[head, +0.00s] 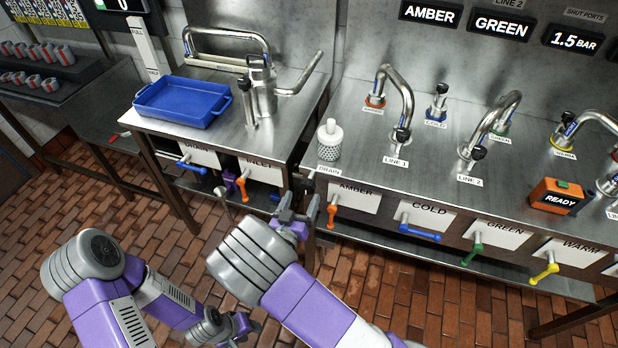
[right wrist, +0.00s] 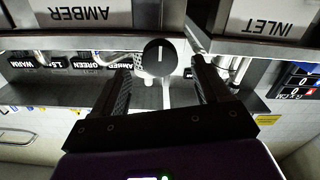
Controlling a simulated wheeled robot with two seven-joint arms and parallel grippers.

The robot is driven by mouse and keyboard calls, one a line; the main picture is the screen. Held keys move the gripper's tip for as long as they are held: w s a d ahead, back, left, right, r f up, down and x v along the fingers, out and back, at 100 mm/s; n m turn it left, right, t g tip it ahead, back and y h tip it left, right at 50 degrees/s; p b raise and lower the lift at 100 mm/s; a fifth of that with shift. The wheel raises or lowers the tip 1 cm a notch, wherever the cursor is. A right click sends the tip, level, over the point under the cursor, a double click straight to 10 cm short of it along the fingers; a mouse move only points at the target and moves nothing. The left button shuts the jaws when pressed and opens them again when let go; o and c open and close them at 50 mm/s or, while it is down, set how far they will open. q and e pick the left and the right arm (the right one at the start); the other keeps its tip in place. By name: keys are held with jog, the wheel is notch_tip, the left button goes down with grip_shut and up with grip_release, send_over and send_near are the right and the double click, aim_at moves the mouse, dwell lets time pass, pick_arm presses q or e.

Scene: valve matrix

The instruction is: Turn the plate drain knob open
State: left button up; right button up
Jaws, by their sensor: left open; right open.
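The plate drain knob is a round black knob (right wrist: 160,57) with a white mark, seen in the right wrist view between the AMBER and INLET plates. In the head view it shows as a small dark shape (head: 309,186) below the DRAIN label, partly hidden by my gripper. My right gripper (head: 300,207) is open in front of it. In the right wrist view the two fingers (right wrist: 161,78) stand on either side of the knob, with gaps showing; I cannot tell the remaining depth. My left gripper (head: 237,326) is open and empty, low over the floor.
Blue (head: 420,233), green (head: 472,255) and yellow (head: 544,273) handles line the bench front. A blue tray (head: 183,103) sits on the left bench.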

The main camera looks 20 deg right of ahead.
aim_at(304, 189)
jog(key=shift+w+d+r, duration=0.2)
jog(key=shift+w, duration=0.1)
jog(key=b+x, duration=0.1)
jog(key=x, duration=0.5)
jog(key=shift+w+d, duration=0.2)
jog(key=shift+w, duration=0.1)
jog(key=shift+c, duration=0.3)
jog(key=c, duration=0.9)
jog(key=shift+a+r+n+p, duration=0.1)
jog(key=shift+r+n+p, duration=0.05)
jog(key=shift+n+p, duration=1.4)
jog(key=shift+c, duration=0.2)
jog(key=n+p, duration=0.2)
jog(key=n, duration=0.3)
jog(key=shift+p, duration=0.3)
jog(key=n+p, duration=0.2)
jog(key=n, duration=0.2)
jog(key=shift+n, duration=0.25)
jog(key=n, duration=0.3)
jog(key=n+p, duration=0.1)
jog(key=n, duration=0.1)
jog(key=shift+a+f, duration=0.1)
jog(key=shift+f, duration=0.2)
jog(key=shift+n, duration=0.3)
